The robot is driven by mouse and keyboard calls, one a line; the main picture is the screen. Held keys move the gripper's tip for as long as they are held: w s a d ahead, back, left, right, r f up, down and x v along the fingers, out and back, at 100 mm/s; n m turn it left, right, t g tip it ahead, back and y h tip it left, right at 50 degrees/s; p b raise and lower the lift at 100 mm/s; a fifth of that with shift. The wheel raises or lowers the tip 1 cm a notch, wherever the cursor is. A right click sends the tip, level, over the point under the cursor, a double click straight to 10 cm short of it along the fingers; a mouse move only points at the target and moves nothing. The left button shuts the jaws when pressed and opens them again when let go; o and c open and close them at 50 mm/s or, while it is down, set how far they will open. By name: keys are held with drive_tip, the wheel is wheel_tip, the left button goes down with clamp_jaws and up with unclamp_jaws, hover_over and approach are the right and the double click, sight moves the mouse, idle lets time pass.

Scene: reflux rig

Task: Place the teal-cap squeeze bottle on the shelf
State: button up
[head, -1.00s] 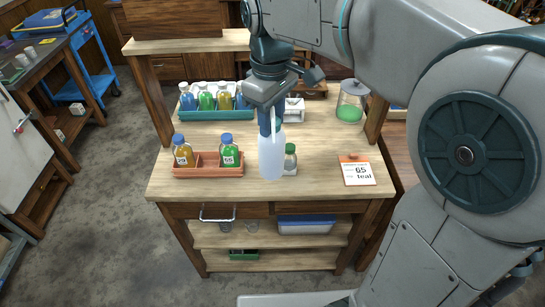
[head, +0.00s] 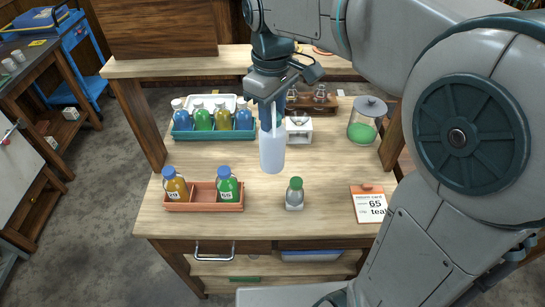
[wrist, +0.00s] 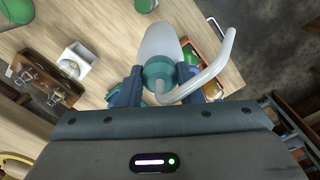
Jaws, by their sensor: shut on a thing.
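The squeeze bottle (head: 272,150) is a pale, translucent bottle hanging upright below my gripper (head: 271,112) over the workbench. In the wrist view the bottle (wrist: 160,42) shows its teal cap (wrist: 160,72) and a bent white spout (wrist: 212,70). My gripper (wrist: 160,85) is shut on it around the cap, one blue finger on each side. In the head view the fingers hide most of the cap. I cannot tell whether the base touches the bench top. The shelf (head: 215,66) is a raised wooden board along the back of the bench.
An orange tray (head: 204,193) with two bottles stands front left. A green-capped bottle (head: 295,194) stands in front of the held one. Behind are a teal rack (head: 213,134) of several bottles, a white holder (head: 299,131) and a jar (head: 365,121). A card (head: 369,204) lies at right.

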sight(273, 167)
wheel_tip(273, 167, down, 17)
idle(0.7)
drive_tip(key=shift+f, duration=0.1)
drive_tip(key=o, duration=0.7)
